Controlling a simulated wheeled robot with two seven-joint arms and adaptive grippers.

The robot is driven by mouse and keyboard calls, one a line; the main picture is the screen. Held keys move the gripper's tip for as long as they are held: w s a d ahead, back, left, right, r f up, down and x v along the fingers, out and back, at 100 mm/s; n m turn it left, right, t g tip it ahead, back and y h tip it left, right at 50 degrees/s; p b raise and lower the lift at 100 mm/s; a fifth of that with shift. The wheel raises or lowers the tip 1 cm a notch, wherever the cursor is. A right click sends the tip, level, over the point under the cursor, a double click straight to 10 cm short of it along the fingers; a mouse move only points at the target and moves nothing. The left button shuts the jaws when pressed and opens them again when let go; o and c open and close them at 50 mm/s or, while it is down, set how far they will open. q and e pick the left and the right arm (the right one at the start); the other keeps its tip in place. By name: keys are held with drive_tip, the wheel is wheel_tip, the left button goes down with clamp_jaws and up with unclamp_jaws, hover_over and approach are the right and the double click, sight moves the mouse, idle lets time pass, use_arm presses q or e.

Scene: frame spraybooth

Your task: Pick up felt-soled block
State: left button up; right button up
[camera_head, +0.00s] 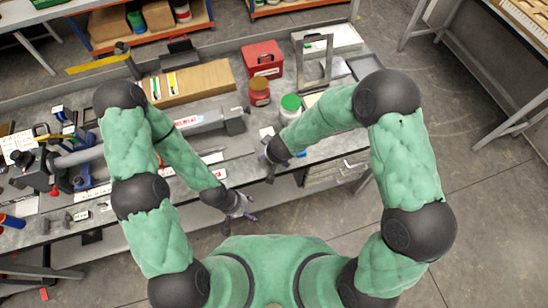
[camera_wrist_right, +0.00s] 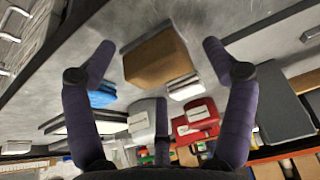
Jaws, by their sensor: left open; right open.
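A brown block (camera_wrist_right: 160,62) with a thin grey layer along one edge, which looks like the felt-soled block, rests on the grey surface in the right wrist view. It lies beyond and between the spread fingers of my right gripper (camera_wrist_right: 158,48); I cannot tell the exact gap. In the head view my right gripper (camera_head: 268,160) is over the front edge of the bench, and I cannot make out the block there. My left gripper (camera_head: 240,207) is open and empty, in front of the bench edge.
On the bench (camera_head: 238,147) stand a green-lidded jar (camera_head: 290,108), a red-brown jar (camera_head: 259,92) and a red box (camera_head: 263,62). A cardboard box (camera_head: 195,83) lies behind. Tools clutter the bench's left end. Grey drawers (camera_head: 335,172) sit under the right end.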

drive_tip(key=c, duration=1.6)
drive_tip(key=shift+r, duration=0.1)
drive_tip(key=shift+r+p, duration=0.5)
drive_tip(key=shift+r, duration=0.1)
clamp_jaws()
wheel_tip(320, 180, up, 3)
drive_tip(key=shift+s+a+f+p, duration=0.1)
drive_tip(key=shift+s+a+p, duration=0.05)
drive_tip(key=shift+p, duration=0.75)
drive_tip(key=s+a+r+p, duration=0.4)
drive_tip(key=s+a+r, duration=0.4)
drive_tip(key=s+r, duration=0.1)
drive_tip(key=shift+s+a+p, duration=0.25)
drive_tip(key=shift+s+p, duration=0.1)
drive_tip(key=shift+s, duration=0.45)
